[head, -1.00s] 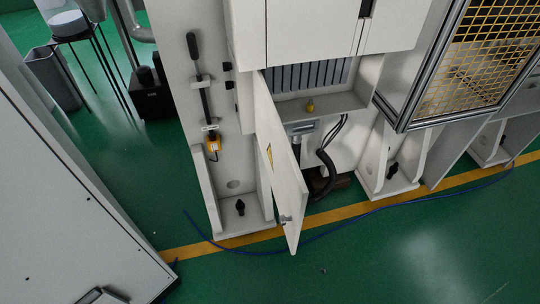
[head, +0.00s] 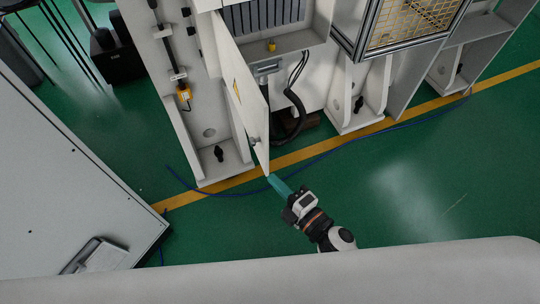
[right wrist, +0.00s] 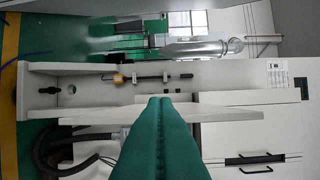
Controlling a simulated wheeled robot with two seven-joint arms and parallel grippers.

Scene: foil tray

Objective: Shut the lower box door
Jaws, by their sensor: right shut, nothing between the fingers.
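The lower box door (head: 243,95) is a narrow white panel that stands ajar, swung outward from the machine's lower compartment. Its hinge side is at the left, and a small latch (head: 254,141) sits near its free edge. My right gripper (head: 271,179) has teal fingers, shut and empty, with their tips close by the door's bottom outer corner. I cannot tell whether they touch it. In the right wrist view the shut fingers (right wrist: 161,99) overlap the door (right wrist: 235,114), which shows nearly edge-on. My left gripper is not in view.
A white upright (head: 207,130) stands left of the door. A grey cabinet (head: 70,170) is at the left. A blue cable (head: 345,145) crosses the otherwise clear green floor.

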